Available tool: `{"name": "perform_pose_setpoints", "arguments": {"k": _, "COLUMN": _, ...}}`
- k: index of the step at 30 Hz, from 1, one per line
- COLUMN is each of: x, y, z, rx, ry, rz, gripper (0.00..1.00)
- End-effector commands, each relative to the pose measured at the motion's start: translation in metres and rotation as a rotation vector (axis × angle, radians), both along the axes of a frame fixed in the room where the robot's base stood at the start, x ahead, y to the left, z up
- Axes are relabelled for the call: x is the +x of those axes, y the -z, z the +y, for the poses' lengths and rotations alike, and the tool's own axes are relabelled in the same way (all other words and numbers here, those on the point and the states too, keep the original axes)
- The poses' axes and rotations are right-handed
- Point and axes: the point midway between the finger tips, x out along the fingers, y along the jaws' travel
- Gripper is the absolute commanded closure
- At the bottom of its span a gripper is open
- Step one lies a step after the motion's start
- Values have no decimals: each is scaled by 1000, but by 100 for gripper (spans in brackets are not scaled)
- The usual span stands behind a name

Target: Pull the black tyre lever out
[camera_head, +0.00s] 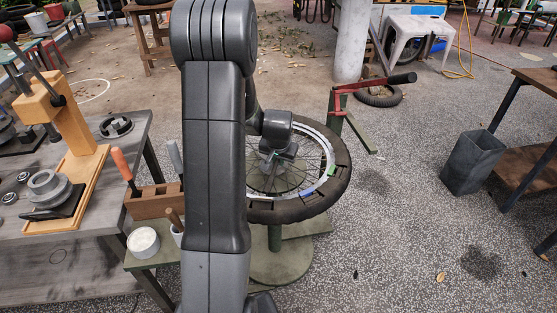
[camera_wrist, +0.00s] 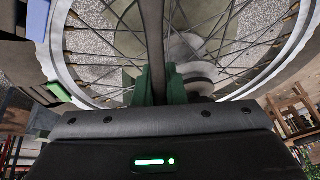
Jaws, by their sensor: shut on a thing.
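In the wrist view, my gripper (camera_wrist: 160,88) has green fingertips closed around a dark upright bar, which looks like the black tyre lever (camera_wrist: 152,38). The bar runs up from between the fingertips, in front of the spoked wheel. In the head view, the wheel with its black tyre (camera_head: 341,184) lies flat on a green stand (camera_head: 275,240). My wrist is above the wheel's middle and partly hides it. The fingertips and held lever cannot be made out clearly there. My arm covers the wheel's left part.
A green piece (camera_head: 331,169) and a blue piece (camera_head: 308,191) sit on the rim. A red arm with a black handle (camera_head: 403,78) stands behind the wheel. A wooden block (camera_head: 153,200) with handled tools is left of my arm. A grey bin (camera_head: 472,162) stands right; floor between is clear.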

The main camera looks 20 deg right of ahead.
Motion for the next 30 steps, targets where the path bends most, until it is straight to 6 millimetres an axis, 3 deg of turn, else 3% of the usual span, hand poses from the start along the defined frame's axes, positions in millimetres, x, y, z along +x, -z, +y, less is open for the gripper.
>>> {"name": "perform_pose_setpoints", "arguments": {"k": 16, "x": 0, "y": -46, "z": 0, "rx": -1, "ry": 0, "rz": -3, "gripper": 100}}
{"name": "perform_pose_setpoints", "arguments": {"k": 30, "x": 0, "y": -55, "z": 0, "rx": -1, "ry": 0, "rz": -1, "gripper": 100}}
